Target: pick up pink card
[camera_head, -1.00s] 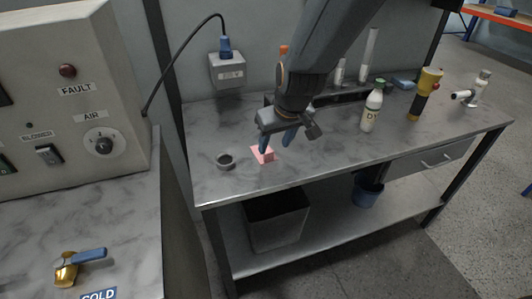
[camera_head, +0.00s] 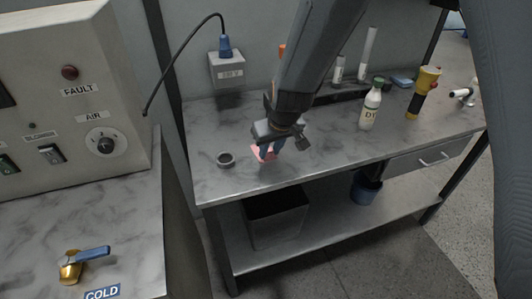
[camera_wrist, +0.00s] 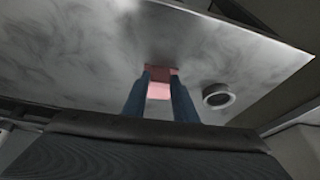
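The pink card (camera_head: 258,153) lies at the front left part of the grey workbench top, partly hidden by my gripper. My gripper (camera_head: 269,149) points down over it in the head view, with its two blue fingers close to the bench top. In the wrist view, the pink card (camera_wrist: 159,91) fills the gap between the two fingers (camera_wrist: 160,80), one on each side. My gripper looks shut on it. Part of the card shows beyond the fingertips. I cannot tell whether the card is clear of the bench.
A small grey ring (camera_head: 225,160) sits left of the card, and a white bottle (camera_head: 371,107) stands to the right. A yellow and black tool (camera_head: 422,94) is farther right. A control cabinet (camera_head: 62,90) rises at left. The bench's front middle is clear.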

